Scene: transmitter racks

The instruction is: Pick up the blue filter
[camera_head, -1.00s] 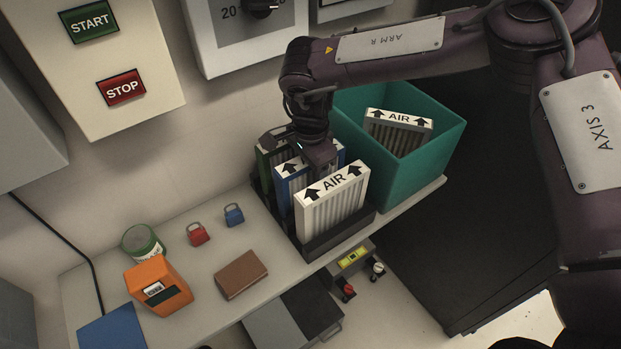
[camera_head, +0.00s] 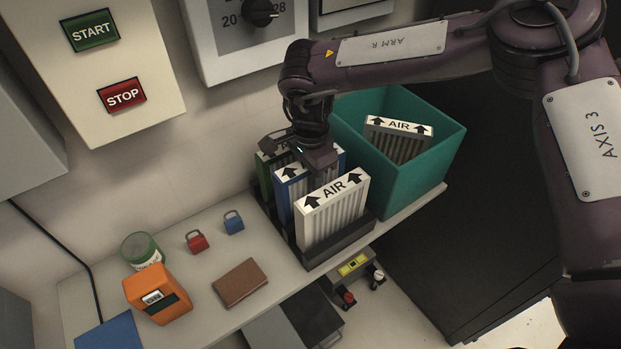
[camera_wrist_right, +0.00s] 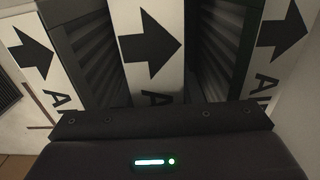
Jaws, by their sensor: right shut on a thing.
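The blue filter (camera_head: 283,198) stands upright in a dark rack (camera_head: 325,249), between a green filter (camera_head: 264,176) behind it and a white filter (camera_head: 333,213) in front. Its white top edge with an arrow shows. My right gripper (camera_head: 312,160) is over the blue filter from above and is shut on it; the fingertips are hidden. In the right wrist view the middle filter's white edge (camera_wrist_right: 148,45) runs into the gripper body, with a filter edge on each side. My left gripper is not in view.
A teal bin (camera_head: 420,170) with a white filter (camera_head: 398,138) inside stands right of the rack. On the shelf to the left are a red padlock (camera_head: 196,241), a blue padlock (camera_head: 233,223), a brown box (camera_head: 240,284), an orange device (camera_head: 158,293) and a green-lidded jar (camera_head: 143,249).

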